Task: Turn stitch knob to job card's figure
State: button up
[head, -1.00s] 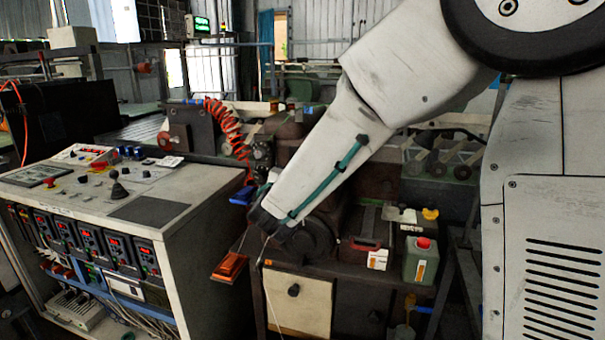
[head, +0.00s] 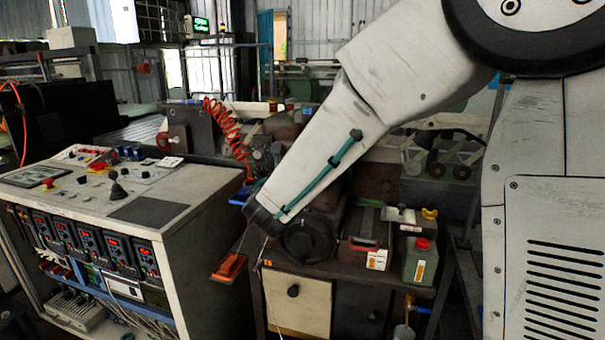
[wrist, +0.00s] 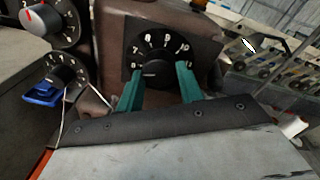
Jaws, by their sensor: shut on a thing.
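The stitch knob (wrist: 153,70) is black and round, on a dark square dial plate with white figures around its upper rim, in the wrist view. Figures such as 7, 8, 9 and 10 show, but I cannot tell which one the knob's mark meets. My gripper (wrist: 157,82) has its two green fingers on either side of the knob and is shut on it. In the head view my arm hides the knob and the fingers. I cannot make out the job card or its figure for certain.
A control console (head: 150,210) stands left in the head view. An orange-topped piece (head: 228,267) hangs below my wrist. A green can (head: 419,262) stands on the bench.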

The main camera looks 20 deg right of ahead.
jog(key=shift+n, duration=0.3)
jog(key=o, duration=1)
jog(key=shift+a, duration=0.1)
jog(key=v, duration=0.7)
jog(key=shift+s+a, duration=0.15)
jog(key=shift+s, duration=0.15)
